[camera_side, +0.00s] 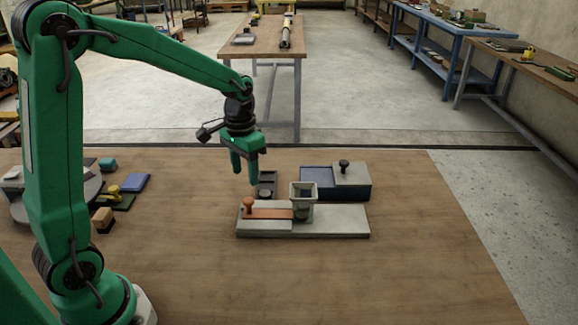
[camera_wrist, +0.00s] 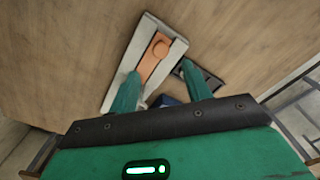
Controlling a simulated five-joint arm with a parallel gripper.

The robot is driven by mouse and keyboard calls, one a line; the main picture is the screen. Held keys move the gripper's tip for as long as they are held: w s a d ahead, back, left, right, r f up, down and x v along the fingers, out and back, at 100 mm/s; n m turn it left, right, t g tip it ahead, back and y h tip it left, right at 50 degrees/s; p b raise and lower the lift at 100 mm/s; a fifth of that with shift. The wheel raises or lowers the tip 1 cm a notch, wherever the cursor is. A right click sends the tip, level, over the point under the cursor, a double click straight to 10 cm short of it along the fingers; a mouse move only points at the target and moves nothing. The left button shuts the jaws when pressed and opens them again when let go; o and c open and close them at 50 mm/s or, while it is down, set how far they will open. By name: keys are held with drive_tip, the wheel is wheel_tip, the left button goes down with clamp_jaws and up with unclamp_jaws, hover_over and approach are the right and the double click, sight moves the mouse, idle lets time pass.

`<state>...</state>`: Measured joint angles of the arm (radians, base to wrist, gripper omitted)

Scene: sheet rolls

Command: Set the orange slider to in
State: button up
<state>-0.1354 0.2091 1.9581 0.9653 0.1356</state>
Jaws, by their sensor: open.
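The orange slider (camera_side: 266,213) is a flat orange strip with a round knob at its left end. It lies in the grey rail base (camera_side: 340,224), its right end near a small grey square hopper (camera_side: 303,192) on the base. My gripper (camera_side: 244,180) hangs above and behind the slider's knob, fingers apart and empty. In the wrist view my gripper (camera_wrist: 165,90) has its two green fingers spread; they hide part of the base.
Behind the base stand a blue box (camera_side: 316,178) with a grey sliding lid and black knob (camera_side: 344,166), and a dark tray (camera_side: 265,186). The front tabletop is clear.

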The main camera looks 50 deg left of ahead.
sight(249, 200)
drive_tip(key=shift+w+f, duration=0.15)
drive_tip(key=shift+f, duration=0.1)
drive_tip(key=shift+f, duration=3.9)
clamp_jaws()
